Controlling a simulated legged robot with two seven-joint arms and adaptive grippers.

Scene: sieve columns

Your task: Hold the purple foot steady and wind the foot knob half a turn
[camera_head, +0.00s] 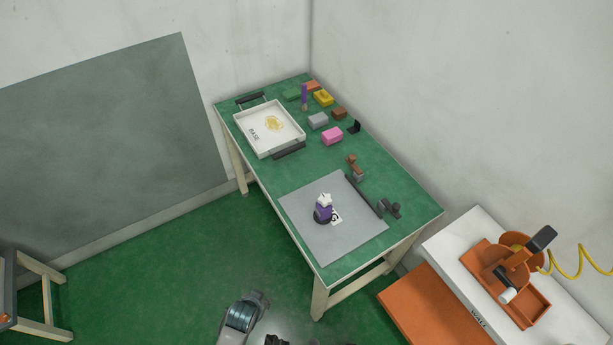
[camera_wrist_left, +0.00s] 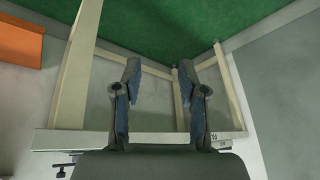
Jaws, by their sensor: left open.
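The purple foot (camera_head: 322,214) stands on a grey mat (camera_head: 352,242) at the near end of the green table, in the head view. It has a dark round base, and a small white piece on top that looks like the foot knob (camera_head: 324,199). A white lettered tag (camera_head: 336,217) is beside it. My left gripper (camera_wrist_left: 162,85) is open and empty in the left wrist view, facing the table's legs and the green floor. Nothing is between its fingers, and the foot is not in that view. My right gripper shows in neither view.
A white tray marked BASE (camera_head: 269,128) sits at the far end of the table (camera_head: 248,160). Several blocks, including a pink one (camera_head: 332,136), and dark brackets (camera_head: 389,208) line the right side. A white bench (camera_head: 480,240) with an orange device (camera_head: 516,265) stands at right.

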